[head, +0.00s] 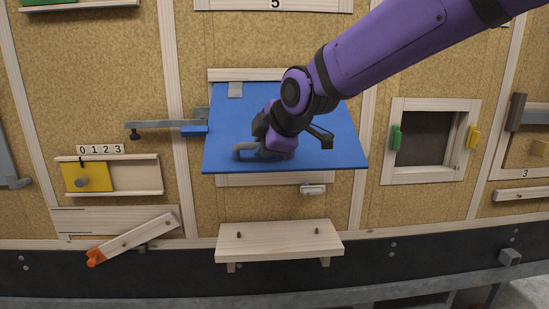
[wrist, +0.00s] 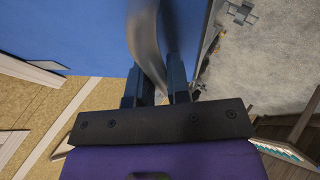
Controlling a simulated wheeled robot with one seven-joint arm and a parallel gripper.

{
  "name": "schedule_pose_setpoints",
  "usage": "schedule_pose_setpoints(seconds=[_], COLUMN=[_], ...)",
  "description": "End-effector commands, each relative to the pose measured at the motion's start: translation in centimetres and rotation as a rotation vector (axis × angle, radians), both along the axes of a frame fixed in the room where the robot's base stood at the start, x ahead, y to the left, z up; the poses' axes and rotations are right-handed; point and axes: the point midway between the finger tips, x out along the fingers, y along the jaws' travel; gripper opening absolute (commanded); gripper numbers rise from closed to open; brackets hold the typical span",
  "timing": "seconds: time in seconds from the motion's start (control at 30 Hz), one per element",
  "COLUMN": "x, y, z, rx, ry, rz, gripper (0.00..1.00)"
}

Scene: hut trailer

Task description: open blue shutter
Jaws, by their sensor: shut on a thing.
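The blue shutter (head: 230,125) is a flat blue panel on the wall in the middle of the head view. It is hinged along its top, and its lower edge appears swung out from the wall, with the wooden frame showing beneath it. A grey curved handle (head: 245,151) sits near its lower edge. In the wrist view the handle (wrist: 145,45) runs between my fingers, and the shutter (wrist: 70,30) fills the upper left. My gripper (wrist: 155,90) is shut on the handle. In the head view my purple arm hides part of the shutter and the fingertips.
A small wooden shelf (head: 279,241) juts out below the shutter. A grey bar with a blue end (head: 194,130) is at its left. A yellow slider (head: 87,178) is farther left, and a framed opening (head: 428,138) with green and yellow tabs is at right.

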Motion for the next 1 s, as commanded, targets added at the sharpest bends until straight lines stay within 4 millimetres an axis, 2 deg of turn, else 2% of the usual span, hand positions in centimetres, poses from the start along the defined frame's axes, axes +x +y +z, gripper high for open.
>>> schedule_pose_setpoints(seconds=[0.03,0.5,0.73,1.0], x=[0.3,-1.6,-1.8,-1.9], y=[-0.3,-0.2,-0.2,-0.2], z=[1.4,7.9,9.6,10.2], rx=[0.012,0.017,0.015,0.013], ry=[0.005,0.197,0.201,0.201], rz=[-0.011,-0.001,-0.002,-0.002], gripper=[0.00,0.00,0.00,0.00])
